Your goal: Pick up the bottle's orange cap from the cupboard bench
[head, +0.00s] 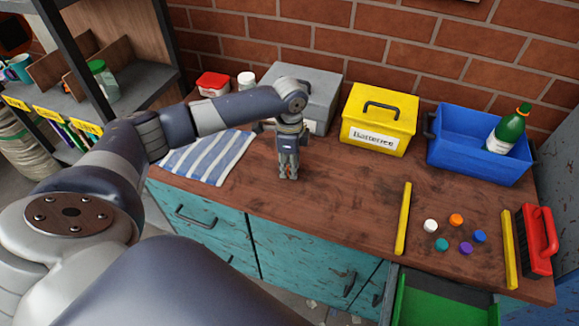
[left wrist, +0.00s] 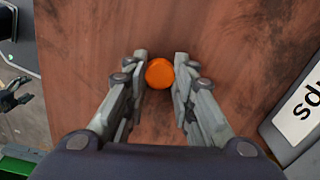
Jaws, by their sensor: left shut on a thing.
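My left gripper (head: 288,174) is low over the bench (head: 330,205), in front of the grey box (head: 318,92). In the left wrist view its fingers (left wrist: 160,78) are shut on an orange cap (left wrist: 159,73), held between the tips with wood behind it. Whether the cap touches the wood is unclear. A second orange cap (head: 456,220) lies among loose caps at the right of the bench. The green bottle (head: 508,132) lies tilted in the blue bin (head: 450,150), with orange at its top. A dark jaw-like part, seemingly my right gripper (left wrist: 14,96), shows at the left wrist view's edge.
A yellow box (head: 378,122) stands at the back. White, teal, purple and blue caps lie between two yellow strips (head: 403,220). A red brush (head: 538,240) is at the right end. A striped cloth (head: 208,157) lies left. A green drawer (head: 430,305) stands open in front.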

